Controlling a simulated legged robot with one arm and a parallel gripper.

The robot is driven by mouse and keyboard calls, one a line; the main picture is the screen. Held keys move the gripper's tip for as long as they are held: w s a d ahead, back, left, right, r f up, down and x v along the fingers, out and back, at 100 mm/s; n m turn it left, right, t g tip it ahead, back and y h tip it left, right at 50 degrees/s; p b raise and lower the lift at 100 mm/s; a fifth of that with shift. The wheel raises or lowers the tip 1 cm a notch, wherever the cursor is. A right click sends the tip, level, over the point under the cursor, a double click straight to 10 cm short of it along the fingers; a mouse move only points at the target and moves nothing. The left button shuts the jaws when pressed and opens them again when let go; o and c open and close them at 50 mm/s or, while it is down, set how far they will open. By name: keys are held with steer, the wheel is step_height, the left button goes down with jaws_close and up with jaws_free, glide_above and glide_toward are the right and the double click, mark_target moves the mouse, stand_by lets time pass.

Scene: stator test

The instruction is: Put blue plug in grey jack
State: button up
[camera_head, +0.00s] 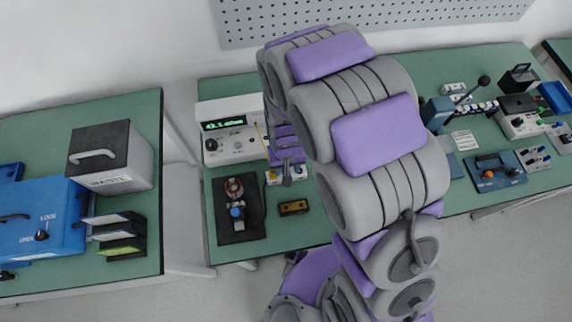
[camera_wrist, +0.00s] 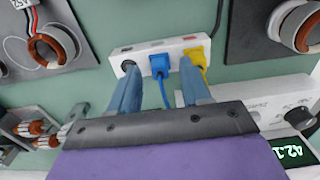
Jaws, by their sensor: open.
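The blue plug (camera_wrist: 159,63) sits at the middle of a white socket block (camera_wrist: 143,50) in the wrist view, its blue cable trailing toward my gripper. A dark grey round jack (camera_wrist: 127,66) shows at the block's left end, partly behind my left fingertip. A yellow plug (camera_wrist: 195,56) sits at the block's right end. My gripper (camera_wrist: 158,72) is open, with one finger on each side of the blue plug; I cannot tell whether either touches it. In the head view, my gripper (camera_head: 286,172) hangs over the small block and hides part of it.
A white meter (camera_head: 230,146) with a lit display stands behind the block. A black mat (camera_head: 222,228) with a copper-wound stator (camera_head: 234,188) lies to the left. Another black mat shows at upper right in the wrist view (camera_wrist: 250,30). A brown block (camera_head: 293,207) lies nearby.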

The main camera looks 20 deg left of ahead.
step_height(320, 180, up, 17)
steer(key=p, duration=0.2)
steer(key=shift+r+p, duration=0.15)
steer(key=shift+p, duration=0.25)
steer(key=shift+a, duration=0.1)
stand_by(0.7)
steer(key=s+d+r+m, duration=0.2)
steer(key=s+d+r, duration=0.15)
steer(key=d, duration=0.55)
steer(key=s+d+r+m, duration=0.1)
steer(key=s+d+r, duration=0.1)
steer(key=d+r, duration=0.5)
steer(key=s+d+r+m+g, duration=0.1)
steer(key=s+d+m, duration=0.1)
steer(key=s+d, duration=0.7)
steer(key=shift+s+d+m+g, duration=0.4)
steer(key=shift+s, duration=0.65)
